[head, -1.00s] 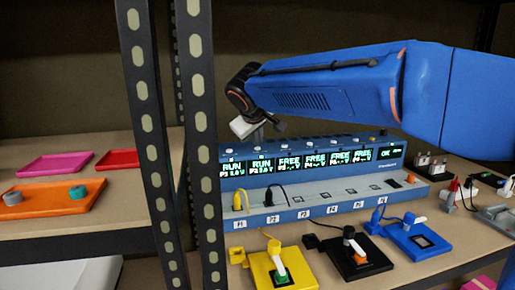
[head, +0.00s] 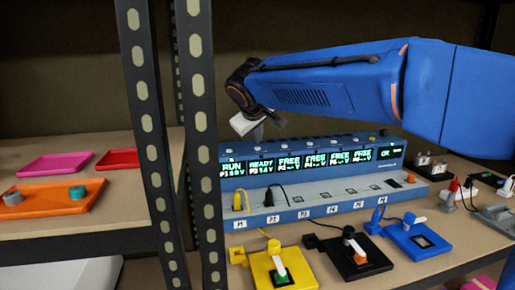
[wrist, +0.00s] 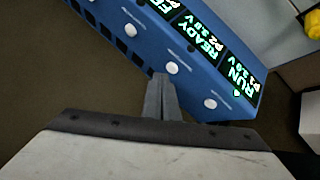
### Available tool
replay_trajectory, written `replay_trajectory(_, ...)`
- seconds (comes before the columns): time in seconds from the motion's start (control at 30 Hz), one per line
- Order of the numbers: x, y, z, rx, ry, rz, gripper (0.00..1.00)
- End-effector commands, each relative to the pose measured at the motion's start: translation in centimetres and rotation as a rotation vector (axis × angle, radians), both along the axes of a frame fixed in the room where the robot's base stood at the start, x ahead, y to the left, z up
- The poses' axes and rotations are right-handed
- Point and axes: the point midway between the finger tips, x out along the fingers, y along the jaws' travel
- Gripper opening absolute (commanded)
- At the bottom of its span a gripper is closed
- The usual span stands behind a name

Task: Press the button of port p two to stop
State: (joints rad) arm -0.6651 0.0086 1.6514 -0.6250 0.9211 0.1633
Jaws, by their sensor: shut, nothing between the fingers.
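The blue freeze-dryer console (head: 310,155) has a row of port screens with white buttons along its top. The port P2 screen (head: 262,165) reads READY; it also shows in the wrist view (wrist: 205,40). The P1 screen (head: 232,170) beside it reads RUN. The P2 button (wrist: 172,68) is a white round knob behind its screen. My gripper (wrist: 162,80) is shut and empty, its fingertips beside the P2 button in the wrist view. Whether they touch it I cannot tell. In the head view my gripper (head: 257,135) hangs over the console's left part.
A yellow plug (head: 238,202) and a black plug (head: 268,197) sit at the front sockets. Yellow (head: 262,272), black (head: 335,262) and blue (head: 400,240) plates lie in front. A dark shelf post (head: 203,130) stands left of the console.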

Motion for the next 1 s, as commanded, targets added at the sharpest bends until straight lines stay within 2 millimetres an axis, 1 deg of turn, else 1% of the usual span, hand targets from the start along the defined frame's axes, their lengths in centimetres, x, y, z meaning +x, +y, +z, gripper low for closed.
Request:
replay_trajectory(0.23,0.0,0.0,0.3,0.0,-0.001,0.001,0.0)
replay_trajectory(0.8,0.0,0.0,4.9,0.002,-0.001,0.0,0.0)
replay_trajectory(1.0,0.0,0.0,5.9,0.0,-0.001,0.001,0.0)
